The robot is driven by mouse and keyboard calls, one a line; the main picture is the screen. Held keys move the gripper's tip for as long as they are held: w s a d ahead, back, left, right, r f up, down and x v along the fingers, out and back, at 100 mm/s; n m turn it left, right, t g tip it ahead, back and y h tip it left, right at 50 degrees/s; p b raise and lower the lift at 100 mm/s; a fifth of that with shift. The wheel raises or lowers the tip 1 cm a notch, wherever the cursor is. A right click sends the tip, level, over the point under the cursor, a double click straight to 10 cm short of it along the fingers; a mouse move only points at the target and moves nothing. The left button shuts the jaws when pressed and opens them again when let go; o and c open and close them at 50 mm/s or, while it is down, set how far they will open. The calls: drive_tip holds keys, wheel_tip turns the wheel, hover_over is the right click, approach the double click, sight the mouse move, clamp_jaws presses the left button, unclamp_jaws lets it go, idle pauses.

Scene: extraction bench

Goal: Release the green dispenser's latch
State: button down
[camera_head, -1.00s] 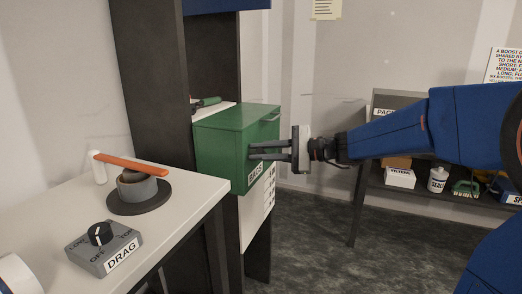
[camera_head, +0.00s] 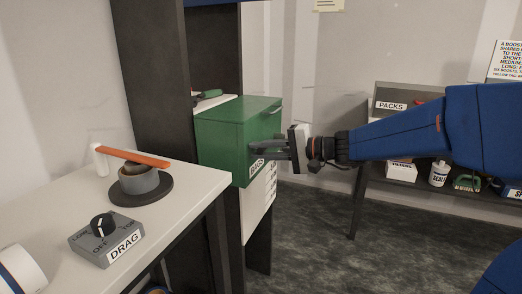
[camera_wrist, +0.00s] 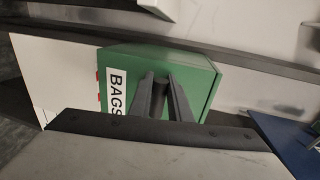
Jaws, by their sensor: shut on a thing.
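The green dispenser (camera_head: 225,130) is a box on the dark shelf unit, with a white BAGS label on its front. In the wrist view its green top and front (camera_wrist: 195,62) show, with the label at the left. My gripper (camera_head: 255,147) reaches in from the right against the dispenser's front. In the wrist view its two dark fingers (camera_wrist: 163,84) are closed around a small dark round piece, seemingly the latch (camera_wrist: 161,80). The fingers hide most of the latch, so I cannot tell its position. The dispenser's lid looks closed.
A white bench (camera_head: 190,190) at the left holds a grey DRAG dial box (camera_head: 105,240) and a round mount with an orange lever (camera_head: 135,157). A dark shelf with a PACKS bin (camera_head: 392,103) stands at the back right. The floor between is clear.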

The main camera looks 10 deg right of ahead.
drive_tip(key=shift+f, duration=0.1)
idle(0.3)
drive_tip(key=c, duration=1.9)
unclamp_jaws()
drive_tip(key=v, duration=1.7)
drive_tip(key=shift+d, duration=0.2)
